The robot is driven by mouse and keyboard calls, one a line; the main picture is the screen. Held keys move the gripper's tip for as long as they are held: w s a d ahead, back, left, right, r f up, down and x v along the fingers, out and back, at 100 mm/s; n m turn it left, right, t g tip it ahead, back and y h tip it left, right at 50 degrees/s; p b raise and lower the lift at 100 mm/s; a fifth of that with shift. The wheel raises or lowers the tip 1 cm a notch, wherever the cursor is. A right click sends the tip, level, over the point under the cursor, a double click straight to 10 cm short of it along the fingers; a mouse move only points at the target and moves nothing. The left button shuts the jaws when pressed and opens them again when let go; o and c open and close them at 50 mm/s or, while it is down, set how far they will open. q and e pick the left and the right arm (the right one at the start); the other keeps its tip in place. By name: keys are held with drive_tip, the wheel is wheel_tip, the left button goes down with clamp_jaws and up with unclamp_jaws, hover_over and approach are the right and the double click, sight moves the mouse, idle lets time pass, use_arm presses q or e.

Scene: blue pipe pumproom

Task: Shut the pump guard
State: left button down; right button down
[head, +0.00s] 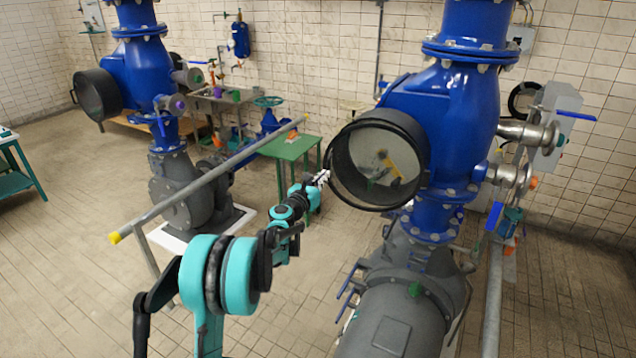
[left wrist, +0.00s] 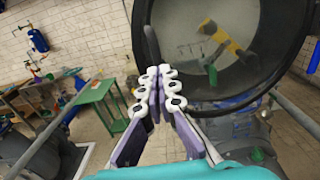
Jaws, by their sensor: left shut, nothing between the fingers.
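The pump guard (head: 334,183) is a round black rim at the mouth of a short drum on the blue pump housing, right of centre in the head view. Its edge stands slightly off the drum at the lower left, so it looks ajar; how far is hard to tell. It fills the upper right of the left wrist view (left wrist: 282,88). My left gripper (head: 323,177) is shut and empty, its tips close to the guard's left edge. In the left wrist view the tips (left wrist: 160,72) are together beside the rim; contact cannot be told. My right gripper is not in view.
A grey handrail (head: 215,175) with yellow ends runs beside my left arm. A green table (head: 290,148) stands behind the gripper. The grey pump body (head: 400,300) lies below the guard. A second blue pump (head: 140,70) stands at the left. Floor between is clear.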

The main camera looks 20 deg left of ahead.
sight(326, 165)
use_arm(q)
drive_tip(key=shift+w, duration=0.2)
drive_tip(key=w+m+h, duration=0.1)
drive_tip(key=w, duration=0.1)
drive_tip(key=w+a+h, duration=0.1)
drive_tip(key=w, duration=0.2)
drive_tip(key=w+a+m+h, duration=0.1)
drive_tip(key=w+h, duration=0.1)
drive_tip(key=shift+w+a+m+g+b, duration=0.1)
drive_tip(key=shift+w+m+g+b, duration=0.1)
drive_tip(key=shift+m+g+b, duration=0.1)
drive_tip(key=shift+r, duration=0.15)
